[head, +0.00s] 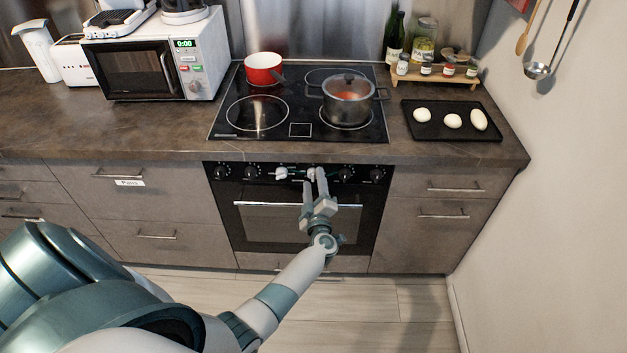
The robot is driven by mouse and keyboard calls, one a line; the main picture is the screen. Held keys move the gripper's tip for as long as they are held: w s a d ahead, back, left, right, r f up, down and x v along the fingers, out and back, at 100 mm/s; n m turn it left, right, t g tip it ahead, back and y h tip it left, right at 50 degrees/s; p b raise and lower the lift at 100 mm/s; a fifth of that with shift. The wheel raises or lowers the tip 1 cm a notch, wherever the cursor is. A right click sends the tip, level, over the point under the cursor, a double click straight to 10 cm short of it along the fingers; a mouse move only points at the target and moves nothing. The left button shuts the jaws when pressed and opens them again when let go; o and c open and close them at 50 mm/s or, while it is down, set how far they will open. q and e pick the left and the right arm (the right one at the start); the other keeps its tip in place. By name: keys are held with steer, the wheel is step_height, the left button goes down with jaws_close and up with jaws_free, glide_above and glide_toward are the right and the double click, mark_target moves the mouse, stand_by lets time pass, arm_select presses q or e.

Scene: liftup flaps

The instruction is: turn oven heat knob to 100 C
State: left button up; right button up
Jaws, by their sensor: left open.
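The oven (285,220) has a black front panel with a row of knobs under the cooktop. Black knobs sit at both ends, and a pale knob (281,173) sits left of the middle. My left gripper (317,174) is open, with its fingertips up at the panel, at a second pale knob (311,173) that they partly cover. I cannot tell whether the fingers touch that knob. The knob markings are too small to read. My right gripper is not in view.
The oven handle (265,204) runs across the door behind my gripper. On the cooktop (230,128) stand a red pot (263,66) and a grey lidded pot (348,103). A black tray (425,130) with white items lies to the right. A microwave (150,70) stands left.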

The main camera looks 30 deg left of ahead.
arm_select(q)
steer(key=shift+w+a, duration=0.35)
steer(key=shift+w, duration=0.05)
steer(key=c, duration=1)
